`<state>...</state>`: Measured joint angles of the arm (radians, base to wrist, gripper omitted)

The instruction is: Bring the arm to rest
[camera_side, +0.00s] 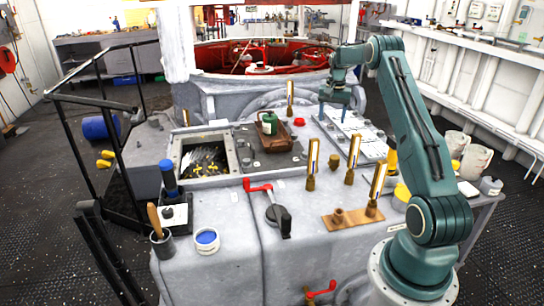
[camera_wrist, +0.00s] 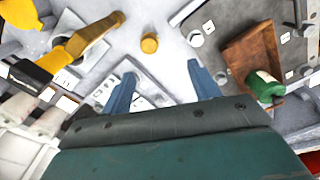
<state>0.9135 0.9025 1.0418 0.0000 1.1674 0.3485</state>
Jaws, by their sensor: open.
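My gripper (camera_side: 334,108) hangs at the end of my teal arm, pointing down above the back right of the grey deck, near a pale plate with studs (camera_side: 350,135). In the wrist view its two blue fingers (camera_wrist: 158,95) stand wide apart with nothing between them. The fingers appear clear of the deck surface, though the exact height is hard to tell. A brown tray (camera_side: 273,138) holding a green bottle (camera_side: 269,122) is to the left of my gripper in the side view. The tray (camera_wrist: 238,62) and bottle (camera_wrist: 263,85) show at the right in the wrist view.
Upright brass-coloured pieces (camera_side: 312,160) stand on the deck. A red-handled lever (camera_side: 258,187), an open bin (camera_side: 203,155) and a blue-topped pot (camera_side: 207,239) are towards the front left. A small yellow cylinder (camera_wrist: 149,43) stands beyond my fingers. A black railing (camera_side: 95,100) borders the left.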

